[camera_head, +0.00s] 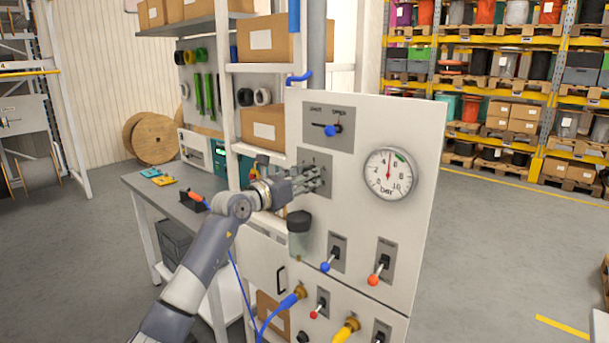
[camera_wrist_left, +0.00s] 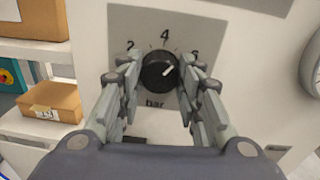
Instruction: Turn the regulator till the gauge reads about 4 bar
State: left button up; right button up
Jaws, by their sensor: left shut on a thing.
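The regulator is a round black knob (camera_wrist_left: 159,70) on a grey plate marked 2, 4, 6 and bar. Its white mark points up and right, between the 4 and the right-hand number. My left gripper (camera_wrist_left: 160,82) has its fingers on both sides of the knob and is shut on it. In the head view the left gripper (camera_head: 312,180) is at the panel and hides the knob. The round white gauge (camera_head: 378,184) is right of it; its red needle points nearly straight up, just right of the 4. My right gripper is not in view.
The light grey panel (camera_head: 430,130) carries a slider switch (camera_head: 331,130) above, and toggle switches and hose fittings below. A black knob (camera_head: 299,221) juts out just under the gripper. A workbench (camera_head: 190,205) and shelves with boxes stand left.

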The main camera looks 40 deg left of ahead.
pick_arm(q)
jog(key=shift+n+p, duration=0.5)
jog(key=shift+n, duration=0.6)
jog(key=o, duration=1.1)
jog(key=shift+s, duration=0.1)
jog(key=s, duration=1.1)
jog(key=shift+s+a+r, duration=0.2)
jog(key=shift+s+a, duration=0.05)
jog(key=shift+s, duration=0.15)
jog(key=shift+f, duration=0.1)
